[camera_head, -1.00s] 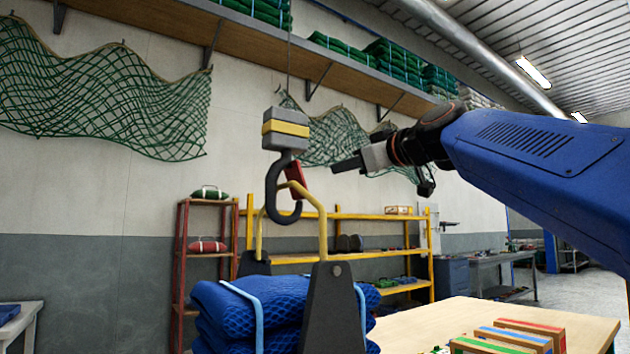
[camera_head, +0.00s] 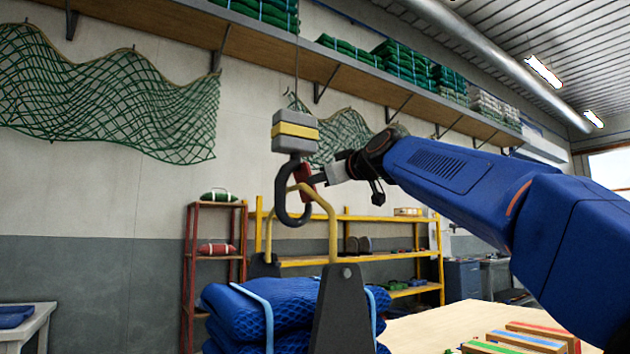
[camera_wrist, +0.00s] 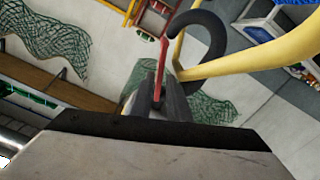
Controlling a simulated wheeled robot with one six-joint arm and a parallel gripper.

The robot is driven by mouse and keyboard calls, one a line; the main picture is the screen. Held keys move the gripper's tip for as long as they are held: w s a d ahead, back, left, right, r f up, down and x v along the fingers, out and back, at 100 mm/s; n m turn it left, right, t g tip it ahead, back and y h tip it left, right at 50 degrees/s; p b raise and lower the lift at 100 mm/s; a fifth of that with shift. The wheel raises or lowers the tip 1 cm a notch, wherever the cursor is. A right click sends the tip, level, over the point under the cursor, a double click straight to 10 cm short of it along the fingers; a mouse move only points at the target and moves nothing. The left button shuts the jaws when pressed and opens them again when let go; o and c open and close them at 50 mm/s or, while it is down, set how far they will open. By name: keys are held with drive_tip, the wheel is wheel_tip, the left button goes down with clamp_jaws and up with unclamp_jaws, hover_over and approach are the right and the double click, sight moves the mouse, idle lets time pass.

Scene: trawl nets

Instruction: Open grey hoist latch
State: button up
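The hoist block (camera_head: 295,147) is grey with a yellow band. It hangs on a cable, with a dark hook (camera_head: 282,206) below it. A red latch (camera_head: 306,178) sits at the right side of the hook, its far end close to the hook's neck. The hook curves around the yellow bail (camera_head: 332,225), and the hook (camera_wrist: 208,25) and bail (camera_wrist: 245,57) also show in the wrist view. My gripper (camera_head: 318,180) is at the latch from the right. In the wrist view, my gripper's fingers (camera_wrist: 160,95) are close together, with the red latch (camera_wrist: 164,62) between their tips.
Blue net bundles (camera_head: 255,312) lie under the bail, beside its dark upright (camera_head: 337,312). A wooden table (camera_head: 440,326) with colour-striped boxes (camera_head: 525,338) is at front right. A red rack (camera_head: 190,270) and yellow shelves (camera_head: 385,262) stand behind.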

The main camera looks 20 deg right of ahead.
drive_tip(key=shift+x, duration=1.3)
clamp_jaws()
idle(0.5)
